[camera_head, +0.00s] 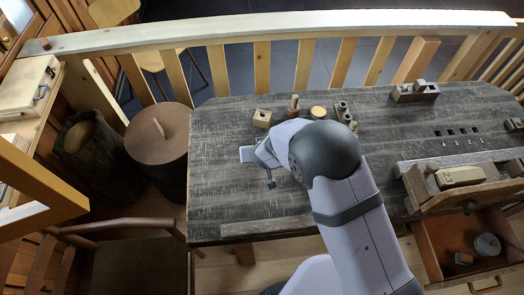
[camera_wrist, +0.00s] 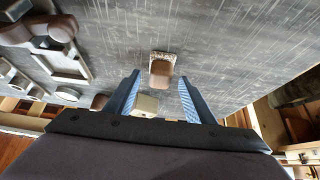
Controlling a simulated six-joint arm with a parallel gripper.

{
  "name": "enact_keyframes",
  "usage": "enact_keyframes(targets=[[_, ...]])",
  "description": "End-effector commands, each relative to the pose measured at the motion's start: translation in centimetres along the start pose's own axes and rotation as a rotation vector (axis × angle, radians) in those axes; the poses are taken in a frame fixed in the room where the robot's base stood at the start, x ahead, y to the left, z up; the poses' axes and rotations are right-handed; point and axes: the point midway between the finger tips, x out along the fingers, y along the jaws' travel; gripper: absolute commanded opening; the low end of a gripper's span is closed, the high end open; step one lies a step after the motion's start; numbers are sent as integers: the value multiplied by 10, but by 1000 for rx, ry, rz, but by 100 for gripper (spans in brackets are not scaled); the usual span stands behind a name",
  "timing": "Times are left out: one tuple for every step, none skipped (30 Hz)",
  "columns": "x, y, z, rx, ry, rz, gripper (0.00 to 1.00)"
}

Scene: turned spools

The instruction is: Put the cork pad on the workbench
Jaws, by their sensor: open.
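The cork pad seems to be the small brown block with a pale speckled end (camera_wrist: 161,72) in the wrist view. It shows between and a little past the fingertips of my gripper (camera_wrist: 159,80). The two blue-lined jaws stand apart, with a gap on either side of the block. I cannot tell whether it touches the bench. In the head view my arm hides this spot. The dark, scratched workbench (camera_head: 225,205) lies beneath; my gripper (camera_head: 258,167) is over its left part.
A small wooden block with a hole (camera_head: 262,118), a peg (camera_head: 294,106), a yellow disc (camera_head: 318,112) and metal pieces (camera_head: 343,112) stand along the back. A block marked 23 (camera_head: 460,177) and an open drawer (camera_head: 432,254) are at right. The bench's left part is clear.

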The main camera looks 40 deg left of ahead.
Motion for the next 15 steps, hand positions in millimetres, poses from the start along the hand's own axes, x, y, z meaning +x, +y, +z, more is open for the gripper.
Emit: enact_keyframes(targets=[[-7,0,-1,0,2,-1,49],[-11,0,-1,0,2,-1,49],[-17,0,-1,1,2,-1,49],[-21,0,-1,1,3,-1,49],[-28,0,-2,1,3,-1,49],[-35,0,-2,1,3,-1,49],[-40,0,-2,1,2,-1,49],[-46,0,-2,1,3,-1,49],[-52,0,-1,0,2,-1,49],[-59,-1,-2,0,3,-2,49],[-64,-1,-2,0,2,-1,49],[-71,-1,-2,1,2,-2,49],[-76,-1,-1,1,1,-1,49],[-80,-1,-2,1,2,-2,49],[-86,0,-1,0,1,-1,49]])
